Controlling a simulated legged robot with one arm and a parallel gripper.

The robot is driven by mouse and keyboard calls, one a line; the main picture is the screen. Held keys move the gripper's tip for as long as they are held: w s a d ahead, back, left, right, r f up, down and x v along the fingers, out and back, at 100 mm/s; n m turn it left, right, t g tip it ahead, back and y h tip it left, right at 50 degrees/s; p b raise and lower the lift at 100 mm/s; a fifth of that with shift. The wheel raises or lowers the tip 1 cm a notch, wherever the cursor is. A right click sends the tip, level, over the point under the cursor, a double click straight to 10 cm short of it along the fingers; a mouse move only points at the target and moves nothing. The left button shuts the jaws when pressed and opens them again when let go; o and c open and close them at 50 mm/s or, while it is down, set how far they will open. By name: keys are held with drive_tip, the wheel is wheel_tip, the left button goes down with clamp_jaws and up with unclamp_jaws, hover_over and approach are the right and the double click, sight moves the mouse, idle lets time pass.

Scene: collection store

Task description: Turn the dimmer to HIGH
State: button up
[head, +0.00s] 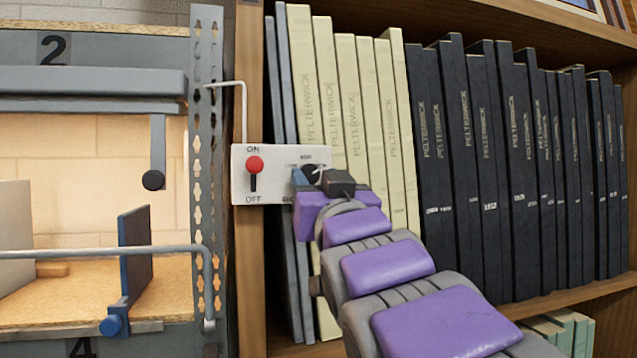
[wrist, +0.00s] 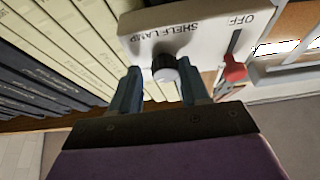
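The dimmer is a dark round knob (head: 311,172) on a white control panel (head: 240,190). In the wrist view the knob (wrist: 164,69) shows a black body and pale face, below the words SHELF LAMP on the panel (wrist: 135,28). The small setting labels around it are too small or hidden to read, so its setting cannot be told. My gripper (head: 319,180) is at the panel and partly covers the knob. In the wrist view its two blue fingers (wrist: 160,76) stand apart on either side of the knob, with visible gaps.
A red switch lever (head: 255,164) sits left of the knob, at the ON end of its slot. Pale and dark binders (head: 350,110) fill the shelf behind and to the right. A lit metal rack with a blue divider (head: 135,255) stands at left.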

drive_tip(key=shift+a, duration=0.4)
drive_tip(key=shift+c, duration=1.4)
drive_tip(key=shift+d, duration=0.1)
drive_tip(key=c, duration=0.4)
drive_tip(key=shift+n+b, duration=0.4)
drive_tip(key=shift+b, duration=0.2)
drive_tip(key=o, duration=1.1)
drive_tip(key=shift+w, duration=0.1)
drive_tip(key=shift+c, duration=0.2)
drive_tip(key=shift+f, duration=0.1)
